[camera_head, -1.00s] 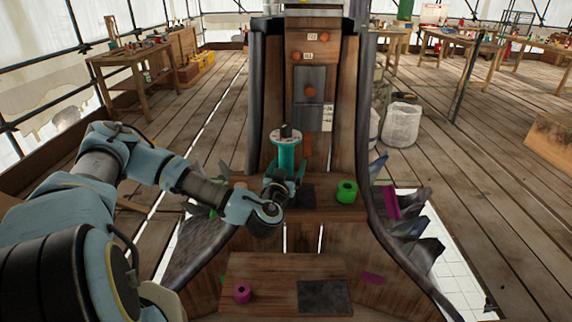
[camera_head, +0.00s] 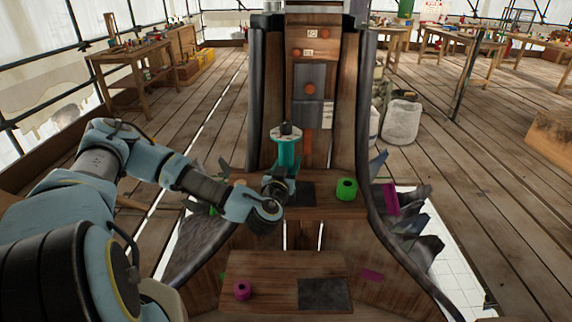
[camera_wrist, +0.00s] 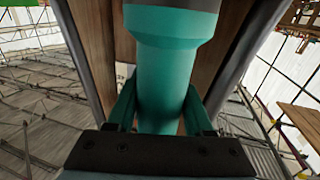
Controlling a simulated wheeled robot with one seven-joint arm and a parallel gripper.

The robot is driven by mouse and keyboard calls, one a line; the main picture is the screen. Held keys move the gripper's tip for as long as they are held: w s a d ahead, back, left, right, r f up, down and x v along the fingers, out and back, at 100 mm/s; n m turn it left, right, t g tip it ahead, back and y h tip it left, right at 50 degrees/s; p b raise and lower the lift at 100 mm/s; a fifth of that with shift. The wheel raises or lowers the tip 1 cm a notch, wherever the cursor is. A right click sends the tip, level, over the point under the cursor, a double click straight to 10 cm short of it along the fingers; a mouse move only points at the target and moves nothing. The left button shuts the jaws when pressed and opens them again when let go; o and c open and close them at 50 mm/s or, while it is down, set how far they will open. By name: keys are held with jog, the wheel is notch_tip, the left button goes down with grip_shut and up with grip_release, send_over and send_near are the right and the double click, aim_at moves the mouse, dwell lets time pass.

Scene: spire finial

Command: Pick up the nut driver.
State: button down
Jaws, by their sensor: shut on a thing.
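The nut driver looks to be the upright teal tool (camera_head: 287,153) with a pale round flange and a dark tip on top, in front of the wooden spire's back panel. In the wrist view its thick teal body (camera_wrist: 165,70) fills the middle and runs down between the fingers. My gripper (camera_head: 281,180) is shut around its lower part; in the wrist view the teal fingers (camera_wrist: 160,112) stand on both sides of it. The tool's bottom end is hidden behind my wrist, so I cannot tell whether it touches the shelf.
The wooden shelf (camera_head: 325,208) carries a green ring-shaped piece (camera_head: 346,189) and a dark square patch right of my gripper. A lower step (camera_head: 270,290) holds a magenta piece (camera_head: 242,290). Dark curved sides flank the shelf. Jagged fins (camera_head: 415,225) stick out at the right.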

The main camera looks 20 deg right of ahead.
jog(key=shift+r, duration=0.2)
jog(key=shift+r+b, duration=1.05)
jog(key=shift+r, duration=3.8)
jog(key=c, duration=0.8)
grip_release()
jog(key=shift+c, duration=0.2)
grip_shut()
